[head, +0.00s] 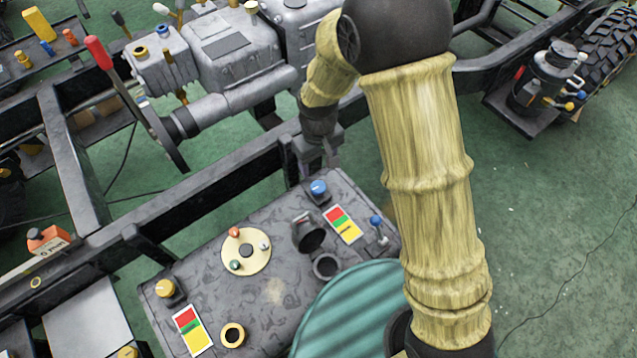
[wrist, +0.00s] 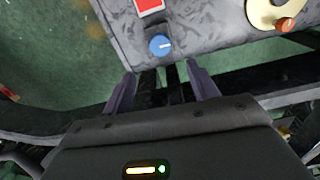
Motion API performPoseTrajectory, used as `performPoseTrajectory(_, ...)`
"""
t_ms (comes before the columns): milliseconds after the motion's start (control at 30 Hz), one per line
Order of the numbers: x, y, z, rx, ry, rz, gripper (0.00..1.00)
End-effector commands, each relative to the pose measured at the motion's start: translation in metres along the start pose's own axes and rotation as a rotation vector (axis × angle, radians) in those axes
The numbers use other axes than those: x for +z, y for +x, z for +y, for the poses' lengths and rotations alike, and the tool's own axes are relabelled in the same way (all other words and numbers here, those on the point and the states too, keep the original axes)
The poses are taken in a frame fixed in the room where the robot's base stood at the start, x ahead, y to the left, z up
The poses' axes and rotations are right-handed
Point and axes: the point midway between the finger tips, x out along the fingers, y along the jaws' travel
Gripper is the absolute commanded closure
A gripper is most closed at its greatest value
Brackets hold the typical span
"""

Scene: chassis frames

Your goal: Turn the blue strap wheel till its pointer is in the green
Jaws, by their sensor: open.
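The blue strap wheel (head: 318,187) is a small round knob at the back edge of a grey speckled panel (head: 285,215). It also shows in the wrist view (wrist: 160,45), with a pale pointer mark towards the right of that picture. A card (head: 343,225) with red, green and yellow bands lies just in front of it; only its red end (wrist: 149,5) shows in the wrist view. My gripper (wrist: 161,72) is open, its fingers apart and empty, with the wheel beyond the tips. In the head view my gripper (head: 315,160) is just behind the wheel.
A black open-lidded cup (head: 326,266) and a blue-tipped lever (head: 376,222) stand near the card. A yellow knob (head: 165,288) has another coloured card (head: 190,330). A dark chassis rail (head: 215,190) runs behind the panel, with a grey gearbox (head: 235,50) beyond.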

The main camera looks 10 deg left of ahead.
Motion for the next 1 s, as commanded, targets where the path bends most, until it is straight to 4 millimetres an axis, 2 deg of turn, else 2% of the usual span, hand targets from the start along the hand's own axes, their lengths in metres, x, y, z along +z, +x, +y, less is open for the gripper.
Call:
performPoseTrajectory(100, 0.001, 0.024, 0.0, -0.001, 0.001, -0.005, 0.41)
performPoseTrajectory(533, 0.001, 0.095, 0.0, -0.001, 0.001, -0.002, 0.41)
performPoseTrajectory(700, 0.0, 0.107, 0.0, 0.0, 0.002, 0.0, 0.41)
performPoseTrajectory(967, 0.0, 0.107, 0.0, 0.0, 0.002, 0.001, 0.41)
performPoseTrajectory(1000, 0.0, 0.107, 0.0, 0.0, 0.002, 0.001, 0.47)
